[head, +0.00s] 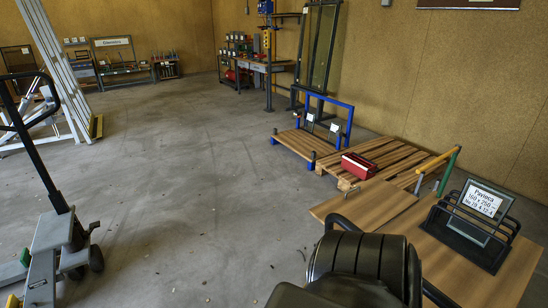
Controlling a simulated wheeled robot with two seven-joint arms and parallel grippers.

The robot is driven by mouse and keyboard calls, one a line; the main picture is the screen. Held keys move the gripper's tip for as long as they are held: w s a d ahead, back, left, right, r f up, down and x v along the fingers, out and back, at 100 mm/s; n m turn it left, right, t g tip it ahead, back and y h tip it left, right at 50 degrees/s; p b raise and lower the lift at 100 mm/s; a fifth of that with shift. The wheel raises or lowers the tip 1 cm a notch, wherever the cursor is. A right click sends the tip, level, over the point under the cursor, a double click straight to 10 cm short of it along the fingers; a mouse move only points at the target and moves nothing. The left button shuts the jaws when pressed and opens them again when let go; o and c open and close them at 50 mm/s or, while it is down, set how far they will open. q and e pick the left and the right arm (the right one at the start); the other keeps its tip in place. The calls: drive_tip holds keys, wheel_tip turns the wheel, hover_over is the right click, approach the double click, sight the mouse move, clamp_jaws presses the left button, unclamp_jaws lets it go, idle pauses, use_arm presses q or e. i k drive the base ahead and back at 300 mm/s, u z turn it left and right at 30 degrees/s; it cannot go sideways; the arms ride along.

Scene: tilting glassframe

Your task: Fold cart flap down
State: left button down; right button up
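No cart flap can be picked out for certain. At the right, a wooden-topped surface (455,272) has a separate lighter board (362,209) at its left side, lying about flat; I cannot tell whether it is a flap. A black rack (468,235) on that surface holds a glass pane with a white label (481,201). A bar with yellow and green parts (439,162) rises behind it. At the left, a grey wheeled truck (57,240) has an upright black handle (30,146). Neither of my grippers shows in the view.
Wooden pallets (377,157) lie beyond the surface, with a red box (359,166) and a blue frame (331,106). A dark ribbed cylinder (362,262) blocks the bottom centre. Workbenches stand at the far wall. The concrete floor (190,180) in the middle is clear.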

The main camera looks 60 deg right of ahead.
sight(370, 206)
drive_tip(key=i, duration=1.05)
drive_tip(key=z, duration=1.65)
drive_tip(key=i, duration=1.75)
drive_tip(key=z, duration=2)
